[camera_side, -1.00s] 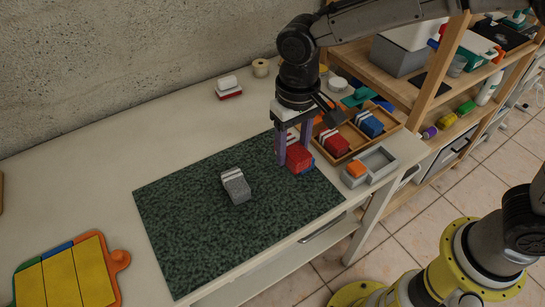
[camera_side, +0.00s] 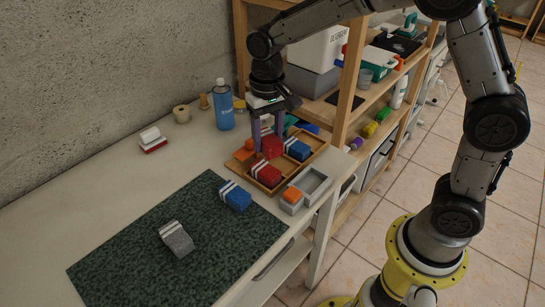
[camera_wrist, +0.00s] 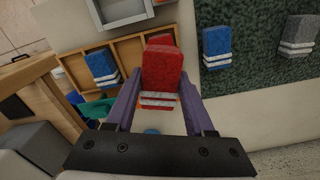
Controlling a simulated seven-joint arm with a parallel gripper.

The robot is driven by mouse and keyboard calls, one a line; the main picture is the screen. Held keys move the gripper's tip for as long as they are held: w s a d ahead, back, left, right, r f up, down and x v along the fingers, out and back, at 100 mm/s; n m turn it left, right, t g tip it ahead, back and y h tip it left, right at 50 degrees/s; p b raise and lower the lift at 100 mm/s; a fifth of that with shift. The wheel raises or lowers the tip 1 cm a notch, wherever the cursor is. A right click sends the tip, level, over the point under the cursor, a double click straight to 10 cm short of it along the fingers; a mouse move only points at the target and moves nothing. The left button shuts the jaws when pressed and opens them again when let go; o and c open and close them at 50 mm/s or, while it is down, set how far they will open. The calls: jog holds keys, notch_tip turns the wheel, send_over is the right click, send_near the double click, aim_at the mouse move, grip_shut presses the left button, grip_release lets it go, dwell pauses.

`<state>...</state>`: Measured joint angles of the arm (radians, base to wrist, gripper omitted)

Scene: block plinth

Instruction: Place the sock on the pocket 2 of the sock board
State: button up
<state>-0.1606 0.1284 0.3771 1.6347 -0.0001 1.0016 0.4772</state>
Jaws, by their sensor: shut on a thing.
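My gripper (camera_side: 267,135) is shut on a red sock (camera_side: 271,147) with white stripes. It holds the sock over the back part of a divided wooden board (camera_side: 249,181). In the wrist view the held red sock (camera_wrist: 162,75) sits between the purple fingers and covers part of the board (camera_wrist: 133,52). Another red sock (camera_side: 266,175) lies in the board's front part, and a blue sock (camera_side: 298,150) lies at its right. I cannot tell whether the held sock touches the board, and I see no pocket numbers.
A blue sock (camera_side: 236,197) and a grey sock (camera_side: 177,239) lie on the green mat (camera_side: 120,262). A blue bottle (camera_side: 223,106) stands behind, left of the gripper. A wooden shelf post (camera_side: 349,80) rises close on the right.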

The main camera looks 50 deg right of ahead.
jog(key=w+d, duration=0.6)
jog(key=shift+w+d+r, duration=0.1)
jog(key=shift+w+d, duration=0.05)
jog(key=shift+d, duration=0.1)
